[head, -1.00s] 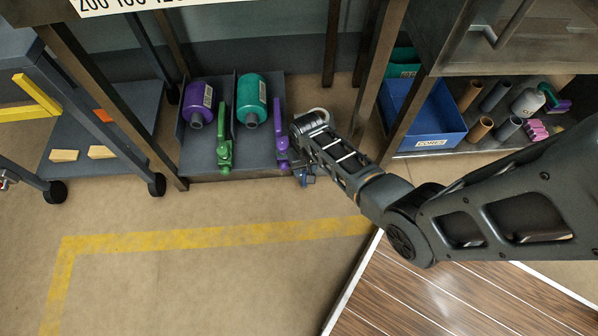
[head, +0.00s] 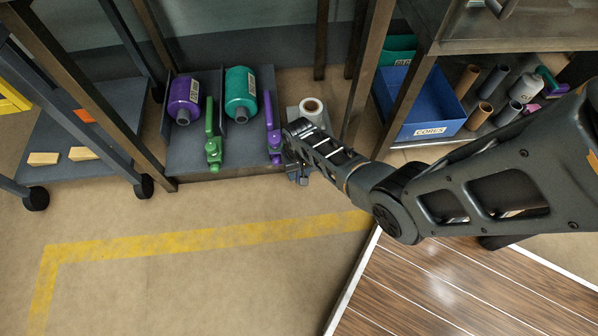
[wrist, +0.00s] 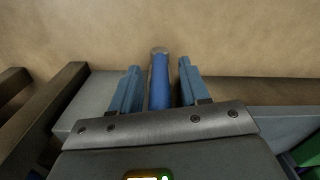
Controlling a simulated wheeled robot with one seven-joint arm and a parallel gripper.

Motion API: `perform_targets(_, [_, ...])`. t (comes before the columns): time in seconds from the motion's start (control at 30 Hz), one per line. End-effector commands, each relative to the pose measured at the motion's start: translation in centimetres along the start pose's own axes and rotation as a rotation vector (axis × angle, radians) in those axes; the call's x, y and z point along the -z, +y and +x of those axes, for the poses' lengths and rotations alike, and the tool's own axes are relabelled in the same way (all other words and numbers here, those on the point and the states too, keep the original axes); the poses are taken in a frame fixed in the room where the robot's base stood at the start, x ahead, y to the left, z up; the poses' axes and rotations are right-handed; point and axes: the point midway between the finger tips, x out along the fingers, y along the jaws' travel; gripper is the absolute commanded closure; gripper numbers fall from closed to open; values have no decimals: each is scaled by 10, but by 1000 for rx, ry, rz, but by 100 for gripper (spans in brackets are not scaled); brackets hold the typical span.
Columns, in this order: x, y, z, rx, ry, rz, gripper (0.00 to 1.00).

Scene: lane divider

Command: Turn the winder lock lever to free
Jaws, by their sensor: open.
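In the wrist view a blue lever (wrist: 159,82) with a grey rounded tip lies between the two blue fingers of my gripper (wrist: 158,68). My gripper is open, with a narrow gap on each side of the lever. In the head view my gripper (head: 298,175) is low over the front of a grey bed, right of a purple lever (head: 273,135). A pale roll (head: 312,107) sits at the back of that bed. My wrist hides most of the blue lever in the head view. No lock marking is readable.
Left of it are a green lever (head: 213,140), a teal spool (head: 241,95) and a purple spool (head: 186,98). A table leg and a blue cores bin (head: 430,105) stand close on the right. The floor in front is clear.

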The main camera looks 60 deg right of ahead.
Motion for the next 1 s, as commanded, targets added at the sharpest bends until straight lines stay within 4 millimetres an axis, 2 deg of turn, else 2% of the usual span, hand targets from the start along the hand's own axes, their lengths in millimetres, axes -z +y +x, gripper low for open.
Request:
perform_targets(0.1, [0, 0, 0, 0, 0, 0, 56])
perform_targets(0.57, [0, 0, 0, 0, 0, 0, 100])
perform_targets(1.0, [-1, 0, -1, 1, 0, 0, 100])
